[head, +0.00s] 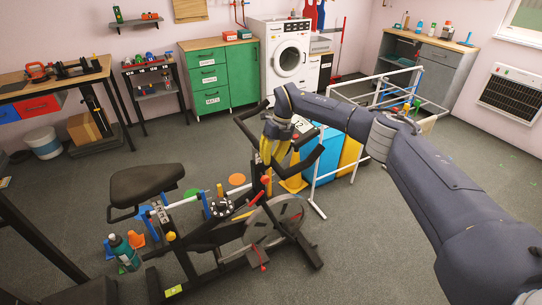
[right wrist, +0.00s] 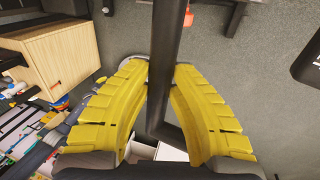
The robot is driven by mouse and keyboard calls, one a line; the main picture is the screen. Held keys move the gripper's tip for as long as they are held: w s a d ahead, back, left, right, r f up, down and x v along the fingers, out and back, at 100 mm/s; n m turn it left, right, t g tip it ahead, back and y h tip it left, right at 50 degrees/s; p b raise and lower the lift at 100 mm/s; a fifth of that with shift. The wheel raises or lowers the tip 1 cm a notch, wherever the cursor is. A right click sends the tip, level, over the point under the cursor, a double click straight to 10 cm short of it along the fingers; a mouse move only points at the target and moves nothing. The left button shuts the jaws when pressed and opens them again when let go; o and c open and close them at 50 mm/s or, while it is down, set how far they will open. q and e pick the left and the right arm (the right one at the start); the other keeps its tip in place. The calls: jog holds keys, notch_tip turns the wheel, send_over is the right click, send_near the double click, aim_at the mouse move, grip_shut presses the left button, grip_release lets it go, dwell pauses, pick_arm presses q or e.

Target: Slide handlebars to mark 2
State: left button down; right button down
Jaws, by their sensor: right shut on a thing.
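The exercise bike stands in the middle of the floor, and its black handlebars (head: 316,157) are at its upper right end. My right gripper (head: 271,157) reaches down over the handlebars with its yellow fingers. In the right wrist view, its fingers (right wrist: 160,68) are shut around a dark bar of the handlebars (right wrist: 168,50), which runs between them. A small white panel (head: 302,124) sits near the handlebars, partly behind my wrist. I cannot make out mark 2 or its scale. My left gripper is not in view.
A white frame rack (head: 318,180) and blue bin (head: 322,158) stand close to the right of the handlebars. Floor at the lower right is clear beside my arm.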

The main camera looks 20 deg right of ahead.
jog(key=c, duration=1.2)
grip_release()
jog(key=shift+r, duration=0.1)
jog(key=shift+v, duration=6)
jog(key=shift+o, duration=0.3)
